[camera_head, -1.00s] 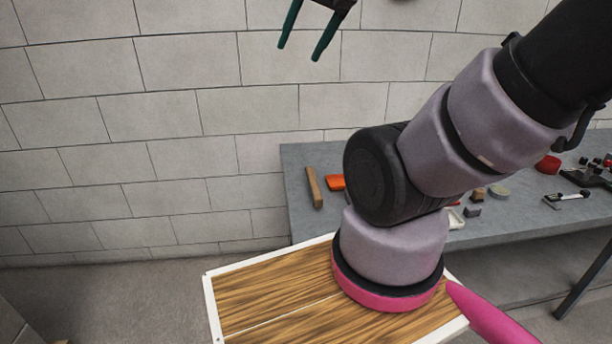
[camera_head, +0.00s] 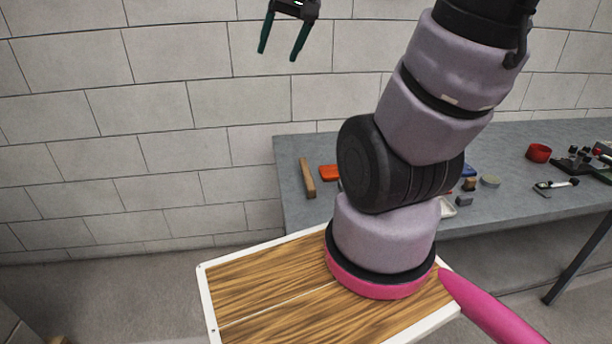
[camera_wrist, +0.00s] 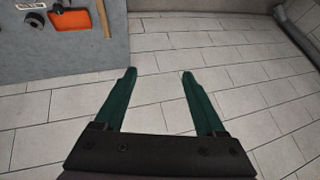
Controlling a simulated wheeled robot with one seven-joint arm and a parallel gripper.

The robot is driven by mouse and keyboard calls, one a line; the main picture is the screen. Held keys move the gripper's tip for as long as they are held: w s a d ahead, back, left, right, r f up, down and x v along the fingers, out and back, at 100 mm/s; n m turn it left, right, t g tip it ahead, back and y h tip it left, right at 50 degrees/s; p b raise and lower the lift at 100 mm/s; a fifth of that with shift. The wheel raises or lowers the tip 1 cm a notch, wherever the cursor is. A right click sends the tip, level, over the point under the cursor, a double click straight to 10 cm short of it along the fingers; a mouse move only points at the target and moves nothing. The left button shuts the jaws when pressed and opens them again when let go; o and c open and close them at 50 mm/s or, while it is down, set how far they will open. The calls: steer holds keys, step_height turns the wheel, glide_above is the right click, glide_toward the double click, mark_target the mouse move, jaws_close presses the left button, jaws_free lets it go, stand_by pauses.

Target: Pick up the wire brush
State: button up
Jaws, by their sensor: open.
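A long narrow light-brown wooden piece (camera_head: 307,178) lies at the left end of the grey workbench. It may be the wire brush; I cannot make out bristles. It also shows at the top of the wrist view (camera_wrist: 104,18), next to an orange item. My gripper (camera_head: 278,55) is high in front of the block wall, above and left of the wooden piece and well apart from it. Its two green fingers are spread and empty, and in the wrist view (camera_wrist: 159,73) only wall shows between them. My arm hides part of the bench.
The grey workbench (camera_head: 500,205) stands against the wall. An orange item (camera_head: 328,172) lies close to the wooden piece. A red round container (camera_head: 538,153), a grey-green disc (camera_head: 490,181) and dark tools lie further right. The air between gripper and bench is clear.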

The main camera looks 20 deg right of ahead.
steer(key=w+d+f, duration=0.3)
steer(key=w+f, duration=0.5)
steer(key=w, duration=0.1)
steer(key=g+h, duration=0.3)
glide_toward(306, 171)
steer(key=x, duration=1)
jaws_close()
